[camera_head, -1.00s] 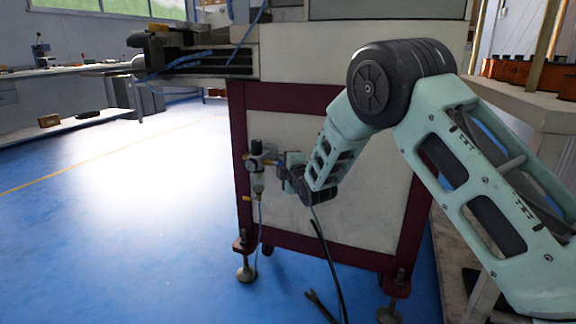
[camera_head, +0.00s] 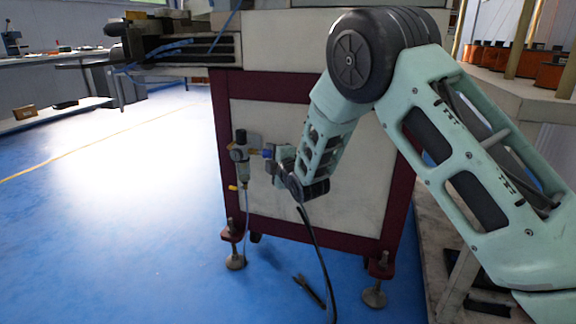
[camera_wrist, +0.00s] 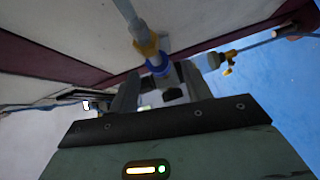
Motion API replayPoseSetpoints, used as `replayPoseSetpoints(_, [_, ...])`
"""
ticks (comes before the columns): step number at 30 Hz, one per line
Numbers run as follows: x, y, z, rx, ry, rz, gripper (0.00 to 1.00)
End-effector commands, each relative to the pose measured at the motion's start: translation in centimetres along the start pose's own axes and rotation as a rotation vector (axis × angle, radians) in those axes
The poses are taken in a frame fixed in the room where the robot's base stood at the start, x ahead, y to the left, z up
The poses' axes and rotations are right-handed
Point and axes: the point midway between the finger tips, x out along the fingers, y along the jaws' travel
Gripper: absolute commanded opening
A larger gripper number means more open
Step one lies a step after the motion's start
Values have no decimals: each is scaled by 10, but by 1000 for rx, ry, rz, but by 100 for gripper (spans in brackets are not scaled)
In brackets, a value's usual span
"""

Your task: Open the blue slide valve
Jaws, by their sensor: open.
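The blue slide valve (camera_head: 267,153) is a small blue piece on the pneumatic line, right of the air regulator on the machine's side panel. In the wrist view it shows as a blue ring (camera_wrist: 159,66) below a brass fitting, just ahead of my fingers. My gripper (camera_wrist: 160,90) is open, with one finger on each side of the valve's line. Dark parts show between the fingers. Whether a finger touches the valve cannot be told. In the head view my gripper (camera_head: 276,160) is small and partly hidden by my wrist.
The air regulator (camera_head: 240,160) with a yellow-handled fitting (camera_head: 234,187) hangs close to the left of my gripper. The machine cabinet (camera_head: 340,190) stands right behind. A black cable (camera_head: 315,240) hangs below my wrist. The blue floor at left is open.

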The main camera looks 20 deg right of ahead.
Motion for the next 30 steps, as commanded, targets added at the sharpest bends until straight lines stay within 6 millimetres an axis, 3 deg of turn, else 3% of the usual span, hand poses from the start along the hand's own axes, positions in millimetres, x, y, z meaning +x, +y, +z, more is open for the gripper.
replayPoseSetpoints(9, [-77,4,-1,0,1,-4,49])
replayPoseSetpoints(15, [-113,2,-1,0,0,-3,49])
replayPoseSetpoints(21, [-129,1,-1,0,0,0,49])
replayPoseSetpoints(30, [-131,0,-1,1,1,1,49])
